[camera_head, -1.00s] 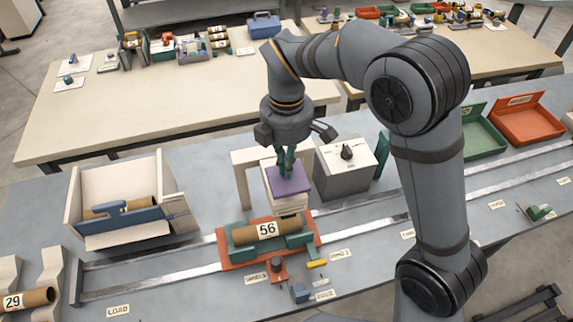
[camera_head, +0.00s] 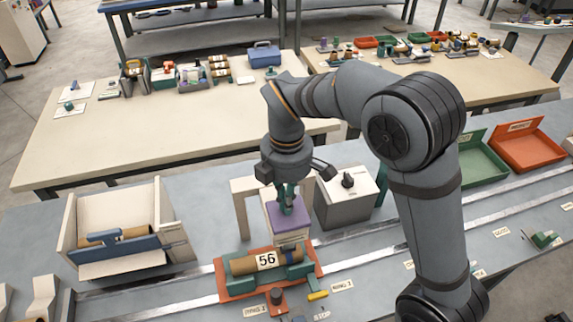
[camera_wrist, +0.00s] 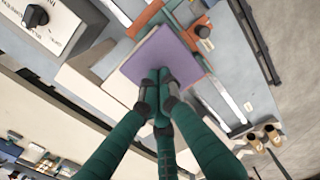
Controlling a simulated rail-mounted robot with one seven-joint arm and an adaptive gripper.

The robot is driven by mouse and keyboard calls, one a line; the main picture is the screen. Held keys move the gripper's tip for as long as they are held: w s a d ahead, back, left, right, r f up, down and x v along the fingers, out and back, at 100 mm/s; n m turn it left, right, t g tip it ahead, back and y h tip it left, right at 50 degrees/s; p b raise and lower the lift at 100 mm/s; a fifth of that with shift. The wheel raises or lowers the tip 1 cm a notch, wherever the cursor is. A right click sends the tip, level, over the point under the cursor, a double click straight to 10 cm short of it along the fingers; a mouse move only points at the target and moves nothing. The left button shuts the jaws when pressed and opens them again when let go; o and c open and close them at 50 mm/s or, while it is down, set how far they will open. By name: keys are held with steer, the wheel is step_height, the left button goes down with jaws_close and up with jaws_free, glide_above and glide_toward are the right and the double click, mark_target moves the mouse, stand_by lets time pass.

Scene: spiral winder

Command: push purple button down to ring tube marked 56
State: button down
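The purple button (camera_head: 289,217) is a flat square plate on top of a pale block under a cream frame. The tube marked 56 (camera_head: 266,260) lies in a green cradle on an orange base, just in front of the block. My gripper (camera_head: 287,210) points down at the purple button, its green fingers close together. In the wrist view, the fingertips (camera_wrist: 158,76) overlap the purple button (camera_wrist: 165,55) near its edge; they look at or just above its surface, and contact is not certain. Nothing shows between the fingers. The tube is mostly hidden in the wrist view.
A grey box with a black knob (camera_head: 347,181) stands close right of the cream frame (camera_head: 241,205). A cream bin (camera_head: 76,218) holding tubes is at left. A dark round knob (camera_head: 277,296) and a yellow piece (camera_head: 317,295) sit in front of the cradle. Metal rails run along the bench.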

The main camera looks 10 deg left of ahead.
step_height(320, 180, up, 13)
steer(key=p, duration=0.1)
stand_by(0.9)
step_height(320, 180, down, 10)
steer(key=shift+d+f, duration=0.1)
steer(key=shift+f, duration=0.15)
steer(key=shift+w+f+b, duration=0.1)
steer(key=shift+f+b, duration=0.2)
steer(key=shift+b, duration=0.25)
steer(key=shift+r+p, duration=0.3)
steer(key=shift+r, duration=0.1)
